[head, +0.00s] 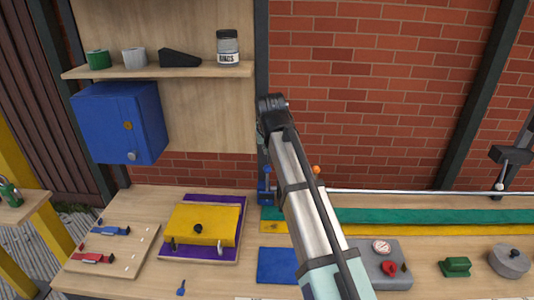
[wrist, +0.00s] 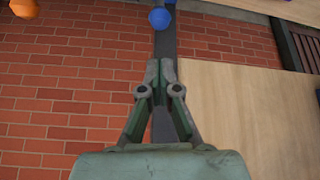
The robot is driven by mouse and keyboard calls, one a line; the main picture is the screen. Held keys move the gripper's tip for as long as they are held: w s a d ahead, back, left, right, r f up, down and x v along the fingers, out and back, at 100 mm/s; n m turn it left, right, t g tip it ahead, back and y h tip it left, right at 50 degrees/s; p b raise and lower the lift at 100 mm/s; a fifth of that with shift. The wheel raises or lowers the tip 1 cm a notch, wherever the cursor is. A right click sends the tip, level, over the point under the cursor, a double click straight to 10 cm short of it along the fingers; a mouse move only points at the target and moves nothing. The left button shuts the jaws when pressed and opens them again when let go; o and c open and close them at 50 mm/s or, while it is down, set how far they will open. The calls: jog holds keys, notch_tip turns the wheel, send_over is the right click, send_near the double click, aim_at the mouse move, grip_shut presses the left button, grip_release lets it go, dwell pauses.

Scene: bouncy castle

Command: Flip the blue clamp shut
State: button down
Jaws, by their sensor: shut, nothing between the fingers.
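A blue clamp (head: 266,190) stands at the left end of the bench's back rail, partly behind my arm. In the wrist view a round blue knob (wrist: 160,18) shows just beyond my fingertips, with a visible gap between them. It seems to be the clamp's handle end, though the clamp's body is not clear there. My gripper (wrist: 160,75) is shut and empty, its fingers together and pointing towards the knob. In the head view my arm hides most of the gripper. I cannot tell the clamp's lever angle.
An orange knob (wrist: 25,8) is to the left of the blue one; it also shows beside my arm (head: 317,169). A metal rail (head: 410,192) runs along the back. A black clamp (head: 510,156) stands far right. A blue cabinet (head: 100,115) and a shelf (head: 150,70) are at left.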

jog(key=p+x, duration=0.1)
jog(key=x, duration=0.8)
